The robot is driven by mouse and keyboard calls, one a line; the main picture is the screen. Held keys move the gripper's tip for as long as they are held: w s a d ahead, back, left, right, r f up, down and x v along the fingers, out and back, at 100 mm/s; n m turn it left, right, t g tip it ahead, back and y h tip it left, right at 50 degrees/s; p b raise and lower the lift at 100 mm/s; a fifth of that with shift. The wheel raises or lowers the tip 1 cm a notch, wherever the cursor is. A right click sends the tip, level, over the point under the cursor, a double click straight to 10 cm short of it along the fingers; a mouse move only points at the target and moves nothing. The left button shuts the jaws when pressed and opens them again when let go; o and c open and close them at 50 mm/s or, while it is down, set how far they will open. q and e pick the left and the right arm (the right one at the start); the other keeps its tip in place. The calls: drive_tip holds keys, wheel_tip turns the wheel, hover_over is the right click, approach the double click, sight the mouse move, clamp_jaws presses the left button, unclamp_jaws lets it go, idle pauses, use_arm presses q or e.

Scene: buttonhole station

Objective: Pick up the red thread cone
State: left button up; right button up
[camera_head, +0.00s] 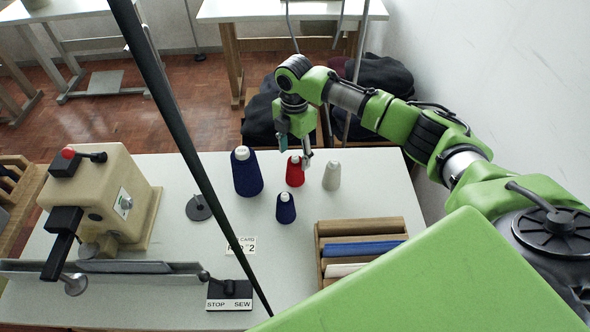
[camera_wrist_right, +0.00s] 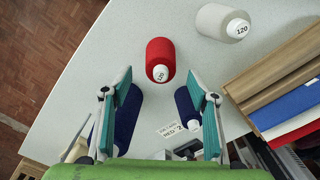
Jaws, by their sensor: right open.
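The red thread cone (camera_head: 295,176) stands upright on the pale table, between a large navy cone and a white cone. In the right wrist view the red cone (camera_wrist_right: 160,52) lies beyond the fingertips, roughly centred between them. My right gripper (camera_head: 296,152) is at the red cone's far side in the head view, partly overlapping its top. In the right wrist view my right gripper (camera_wrist_right: 161,84) has its two teal-padded fingers spread wide with nothing held between them. Whether it touches the cone is not clear. My left gripper does not show.
A large navy cone (camera_head: 247,174), a small navy cone (camera_head: 286,209) and a white cone (camera_head: 331,177) stand close around. A wooden rack (camera_head: 360,226) is at the right. A beige machine (camera_head: 118,200) stands left. A dark pole crosses the head view.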

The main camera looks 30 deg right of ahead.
sight(295, 157)
wheel_tip(295, 157, down, 4)
drive_tip(key=shift+d+r+p, duration=0.1)
drive_tip(key=shift+p, duration=0.45)
drive_tip(key=shift+f, duration=0.55)
drive_tip(key=c, duration=1.2)
drive_tip(key=shift+c, duration=0.2)
drive_tip(key=shift+r, duration=0.15)
